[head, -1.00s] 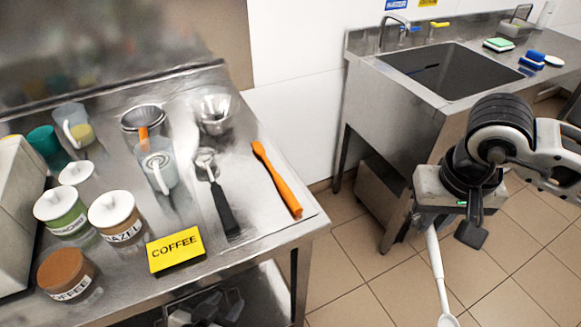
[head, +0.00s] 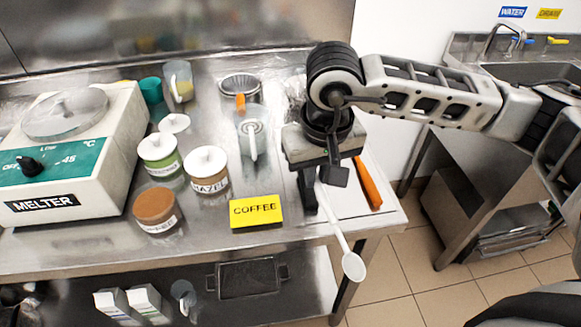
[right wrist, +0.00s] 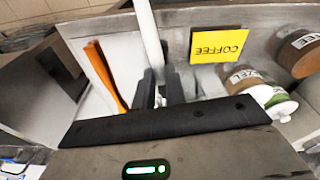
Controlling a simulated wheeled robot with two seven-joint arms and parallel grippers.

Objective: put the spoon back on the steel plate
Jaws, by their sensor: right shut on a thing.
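The white spoon (head: 340,235) is held by its handle in my right gripper (head: 314,190). Its bowl hangs down past the table's front edge in the head view. In the right wrist view the spoon's pale handle (right wrist: 149,38) runs up from between the two dark fingers of the gripper (right wrist: 157,90). The steel plate (head: 348,207) lies on the table's right end, partly hidden by my right arm; it also shows in the right wrist view (right wrist: 82,102). An orange spatula (head: 368,184) lies on it. My left gripper is not in view.
A yellow COFFEE sign (head: 256,212) stands left of the gripper. Lidded jars (head: 207,170), a clear pitcher (head: 251,135) and a melter (head: 65,150) stand farther left. A sink counter (head: 530,115) is at the right, beyond a floor gap.

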